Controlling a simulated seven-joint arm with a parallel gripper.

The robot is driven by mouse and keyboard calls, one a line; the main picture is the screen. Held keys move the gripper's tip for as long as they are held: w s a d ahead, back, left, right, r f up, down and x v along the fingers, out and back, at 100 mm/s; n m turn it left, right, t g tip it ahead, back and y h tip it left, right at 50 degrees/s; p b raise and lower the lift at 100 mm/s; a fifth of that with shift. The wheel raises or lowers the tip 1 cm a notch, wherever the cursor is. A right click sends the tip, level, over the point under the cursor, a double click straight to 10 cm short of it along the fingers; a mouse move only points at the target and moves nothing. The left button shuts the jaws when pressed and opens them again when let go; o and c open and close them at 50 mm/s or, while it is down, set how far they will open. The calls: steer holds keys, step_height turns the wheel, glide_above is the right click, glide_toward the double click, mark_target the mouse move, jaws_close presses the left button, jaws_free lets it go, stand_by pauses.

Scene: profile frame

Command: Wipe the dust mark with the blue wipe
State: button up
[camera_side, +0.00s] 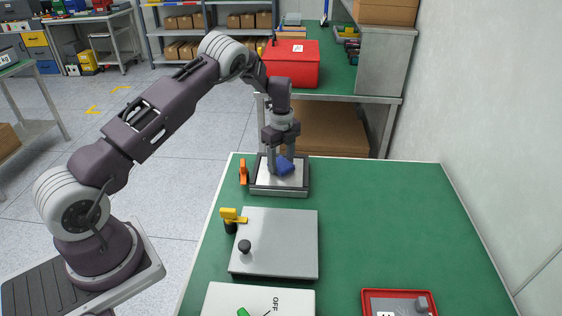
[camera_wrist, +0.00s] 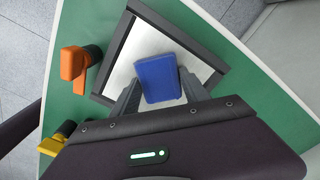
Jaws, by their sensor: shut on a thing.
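My gripper (camera_wrist: 160,92) is shut on the blue wipe (camera_wrist: 156,77), a small blue block held between its two fingers. In the side view the gripper (camera_side: 282,166) and the blue wipe (camera_side: 284,167) are over a dark-framed tray with a pale plate (camera_side: 279,191) at the far left of the green table. The wipe is at or just above the plate; I cannot tell whether it touches. I see no dust mark on the visible part of the plate. The area under the wipe and fingers is hidden.
An orange handle (camera_side: 243,171) stands left of the frame. A yellow clamp (camera_side: 232,215) and a grey plate with a black knob (camera_side: 276,250) are nearer. A white panel (camera_side: 262,300) and red tray (camera_side: 372,293) lie in front. The right side of the table (camera_side: 400,220) is clear.

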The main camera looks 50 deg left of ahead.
mark_target(280, 170)
steer(key=shift+s+d, duration=1.2)
steer(key=shift+r, duration=4.1)
